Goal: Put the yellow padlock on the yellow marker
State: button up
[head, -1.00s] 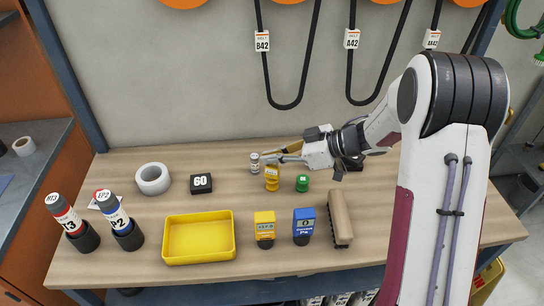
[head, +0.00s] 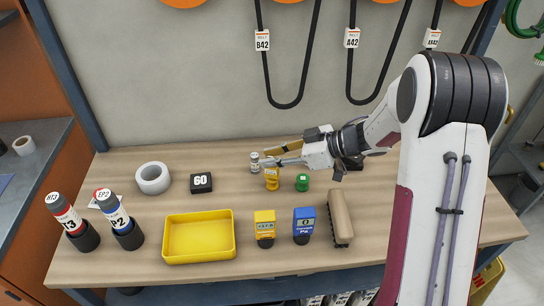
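A small yellow object (head: 272,179), seemingly the yellow padlock, stands near the middle of the table in the head view, just below my gripper's fingers. Its upper part looks slightly tilted. I cannot tell it apart clearly from a yellow marker beneath it. My gripper (head: 268,157) reaches in from the right with its fingers spread apart, just above and behind the yellow object. The fingers look empty, but their exact distance from the yellow object cannot be told.
A small labelled vial (head: 255,162) stands close to the fingertips. A green round piece (head: 302,183) is to the right. A yellow tray (head: 199,259), a yellow meter (head: 264,226), a blue meter (head: 304,224) and a brush (head: 340,217) lie in front. A black 60 block (head: 201,183) is left.

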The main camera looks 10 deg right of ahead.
jog(key=shift+r, duration=0.15)
jog(key=v, duration=1.2)
dwell(0.4)
